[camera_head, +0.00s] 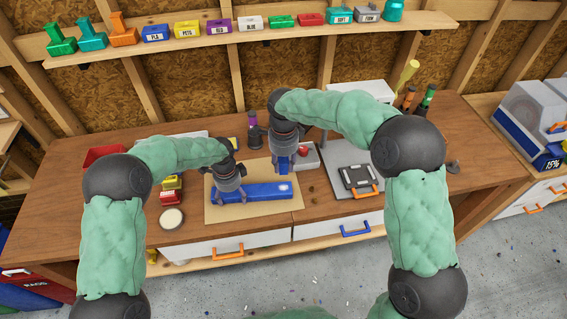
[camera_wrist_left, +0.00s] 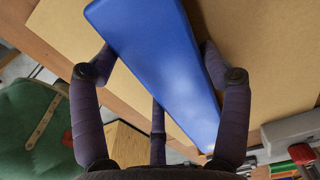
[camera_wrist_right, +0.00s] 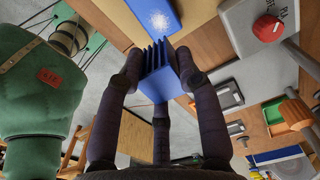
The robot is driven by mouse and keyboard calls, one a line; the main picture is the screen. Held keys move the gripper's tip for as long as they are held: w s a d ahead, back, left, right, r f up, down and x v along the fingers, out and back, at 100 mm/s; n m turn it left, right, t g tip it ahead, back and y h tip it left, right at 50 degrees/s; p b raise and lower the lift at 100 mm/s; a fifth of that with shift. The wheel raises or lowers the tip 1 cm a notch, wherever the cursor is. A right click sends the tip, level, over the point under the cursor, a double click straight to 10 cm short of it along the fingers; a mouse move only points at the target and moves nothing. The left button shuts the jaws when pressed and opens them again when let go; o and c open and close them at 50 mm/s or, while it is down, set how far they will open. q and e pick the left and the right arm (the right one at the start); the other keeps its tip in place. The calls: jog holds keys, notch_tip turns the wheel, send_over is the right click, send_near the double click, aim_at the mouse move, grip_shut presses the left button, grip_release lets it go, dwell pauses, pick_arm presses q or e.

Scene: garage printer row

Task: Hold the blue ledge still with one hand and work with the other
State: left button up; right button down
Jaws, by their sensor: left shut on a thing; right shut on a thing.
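The blue ledge (camera_head: 262,192) lies flat on a tan mat (camera_head: 213,214) on the workbench. A pale patch shows near its right end in the head view. My left gripper (camera_head: 231,193) is over the ledge's left part. In the left wrist view its fingers (camera_wrist_left: 157,55) straddle the ledge (camera_wrist_left: 155,45), shut on its two long sides. My right gripper (camera_head: 285,168) is above the ledge's right end. In the right wrist view it (camera_wrist_right: 158,62) is shut on a blue ribbed block (camera_wrist_right: 155,80), held apart from the ledge (camera_wrist_right: 157,20) as far as I can tell.
A grey box with a red knob (camera_head: 304,158) stands behind the mat. A dark frame with an orange handle (camera_head: 359,178) lies on a grey plate to the right. A round pale dish (camera_head: 171,218) and small red and yellow boxes (camera_head: 168,197) are at left. A shelf (camera_head: 228,38) runs above.

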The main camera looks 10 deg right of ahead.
pick_arm(q)
jog(key=o, duration=1.4)
jog(key=shift+c, duration=0.2)
notch_tip(320, 180, up, 12)
